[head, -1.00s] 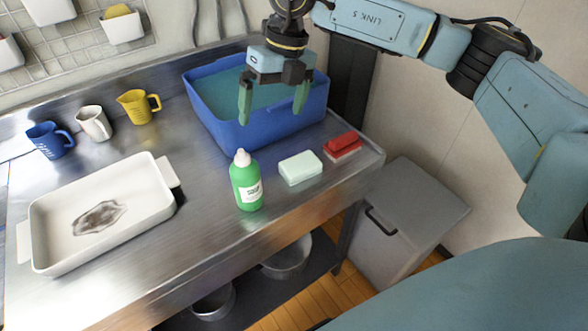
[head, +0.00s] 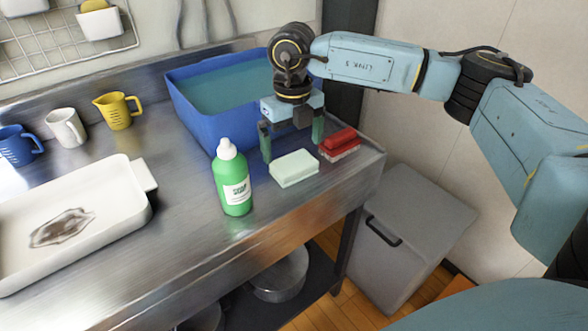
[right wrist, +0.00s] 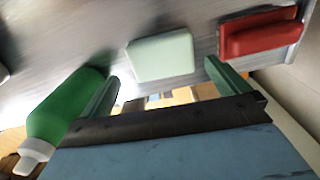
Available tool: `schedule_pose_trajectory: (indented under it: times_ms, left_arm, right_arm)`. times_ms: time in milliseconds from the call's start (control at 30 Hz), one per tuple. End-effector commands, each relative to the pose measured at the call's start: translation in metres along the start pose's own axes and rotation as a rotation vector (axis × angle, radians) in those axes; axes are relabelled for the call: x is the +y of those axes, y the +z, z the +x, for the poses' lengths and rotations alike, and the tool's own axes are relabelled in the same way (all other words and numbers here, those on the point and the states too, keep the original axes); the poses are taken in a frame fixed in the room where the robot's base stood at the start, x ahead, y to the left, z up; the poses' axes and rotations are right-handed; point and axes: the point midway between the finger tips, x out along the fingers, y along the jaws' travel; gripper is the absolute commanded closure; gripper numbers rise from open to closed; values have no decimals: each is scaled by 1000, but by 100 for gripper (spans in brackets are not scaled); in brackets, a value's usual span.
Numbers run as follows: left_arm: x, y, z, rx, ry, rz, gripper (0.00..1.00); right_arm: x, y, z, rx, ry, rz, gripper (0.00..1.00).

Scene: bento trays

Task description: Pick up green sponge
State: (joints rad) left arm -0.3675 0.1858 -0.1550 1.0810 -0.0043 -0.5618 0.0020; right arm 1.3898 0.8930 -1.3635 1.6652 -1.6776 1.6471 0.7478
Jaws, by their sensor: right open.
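The green sponge is a pale green block (head: 294,168) lying flat on the steel counter near its front edge. It also shows in the right wrist view (right wrist: 160,56), ahead of and between the two fingers. My right gripper (head: 291,150) is open and empty, with its green fingertips low behind the sponge in the head view. In the right wrist view the open fingers (right wrist: 165,84) stand to either side of the sponge's line, and I see no contact. My left gripper is not in view.
A green bottle (head: 233,180) stands close left of the sponge, near one finger. A red brush or block (head: 340,144) lies close right. Behind is a blue basin (head: 195,118) of water. A white tray (head: 140,205) is at left, beside several cups.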

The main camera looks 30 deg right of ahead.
Motion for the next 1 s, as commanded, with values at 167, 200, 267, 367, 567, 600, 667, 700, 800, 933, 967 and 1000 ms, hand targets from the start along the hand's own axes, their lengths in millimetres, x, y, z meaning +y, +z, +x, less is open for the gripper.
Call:
schedule_pose_trajectory:
  times_ms: [167,200,267,367,567,600,667,700,800,933,967,1000]
  left_arm:
    - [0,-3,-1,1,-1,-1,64]
    - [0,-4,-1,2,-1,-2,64]
    - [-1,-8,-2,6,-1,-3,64]
    - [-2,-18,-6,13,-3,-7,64]
    - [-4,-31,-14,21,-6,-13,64]
    - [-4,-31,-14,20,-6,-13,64]
    - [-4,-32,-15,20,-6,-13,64]
    - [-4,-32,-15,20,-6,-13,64]
    - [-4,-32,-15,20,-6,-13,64]
    - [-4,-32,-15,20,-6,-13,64]
    - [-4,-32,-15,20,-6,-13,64]
    - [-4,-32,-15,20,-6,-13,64]
  right_arm:
    - [0,0,6,0,0,0,0]
    - [0,0,9,0,0,0,0]
    - [-1,0,16,1,0,1,0]
    - [-2,-1,33,2,-1,1,0]
    - [-2,-1,55,0,0,0,0]
    - [-2,0,56,-1,1,0,0]
    - [-2,0,57,-2,1,0,0]
    - [-2,0,57,-2,1,0,0]
    - [-2,0,56,-1,1,0,0]
    - [-2,0,56,-1,1,0,13]
    - [-2,0,56,-1,1,0,17]
    - [-2,0,56,-1,1,0,22]
